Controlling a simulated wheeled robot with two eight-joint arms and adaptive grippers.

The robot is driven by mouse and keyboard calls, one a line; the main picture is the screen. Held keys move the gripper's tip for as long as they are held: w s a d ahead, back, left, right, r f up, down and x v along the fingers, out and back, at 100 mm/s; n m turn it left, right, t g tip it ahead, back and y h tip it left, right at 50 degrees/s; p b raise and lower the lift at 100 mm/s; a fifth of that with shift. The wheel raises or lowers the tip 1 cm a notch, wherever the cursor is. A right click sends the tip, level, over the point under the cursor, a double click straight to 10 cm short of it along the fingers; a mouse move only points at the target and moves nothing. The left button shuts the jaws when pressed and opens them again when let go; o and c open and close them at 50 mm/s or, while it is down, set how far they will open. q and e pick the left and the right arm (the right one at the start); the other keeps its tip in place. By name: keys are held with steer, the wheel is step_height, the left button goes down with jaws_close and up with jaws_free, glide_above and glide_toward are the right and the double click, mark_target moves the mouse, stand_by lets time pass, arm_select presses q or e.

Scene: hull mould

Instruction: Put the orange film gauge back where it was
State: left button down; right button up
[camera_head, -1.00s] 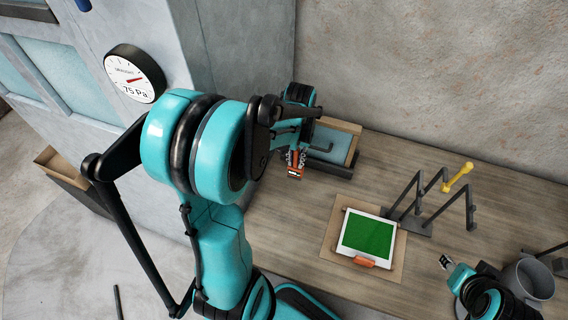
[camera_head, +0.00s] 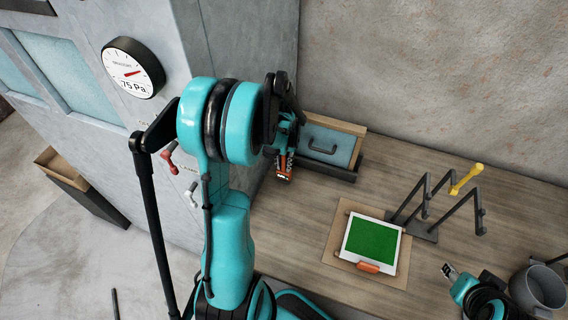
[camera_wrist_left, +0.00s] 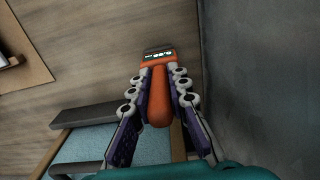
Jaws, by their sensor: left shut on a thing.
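The orange film gauge (camera_wrist_left: 157,96) is between the fingers of my left gripper (camera_wrist_left: 158,88) in the left wrist view, its small lit display at the far end. The gripper is shut on it. In the head view the gauge (camera_head: 284,172) hangs below my left gripper (camera_head: 285,155), just left of the box with a teal top and grey handle (camera_head: 330,147). It is over the bench's left end; I cannot tell whether it touches the wood. My right gripper (camera_head: 450,271) is at the lower right, small in the picture; its jaws cannot be made out.
A white-framed green panel (camera_head: 372,239) lies on a brown board (camera_head: 334,246), an orange piece (camera_head: 368,267) at its front edge. A dark rack (camera_head: 425,231) with a yellow tool (camera_head: 466,179) stands right of it. A grey pot (camera_head: 538,288) is at the right. A wall rises close left.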

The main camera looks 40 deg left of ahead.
arm_select(q)
steer(key=shift+f, duration=0.2)
steer(key=c, duration=1.5)
jaws_free()
steer(key=shift+o, duration=0.2)
steer(key=shift+r, duration=0.1)
steer(key=shift+r, duration=0.2)
step_height(320, 180, up, 12)
steer(key=p, duration=0.3)
steer(key=shift+f, duration=0.25)
steer(key=s+d+r+m+t, duration=0.1)
steer(key=s+d+r+t, duration=0.2)
steer(key=d, duration=0.6)
steer(key=s+d+r+m+t, duration=0.2)
steer(key=s+d+r+t, duration=0.2)
steer(key=d, duration=0.6)
steer(key=shift+s+d+m, duration=0.3)
steer(key=shift+s, duration=0.7)
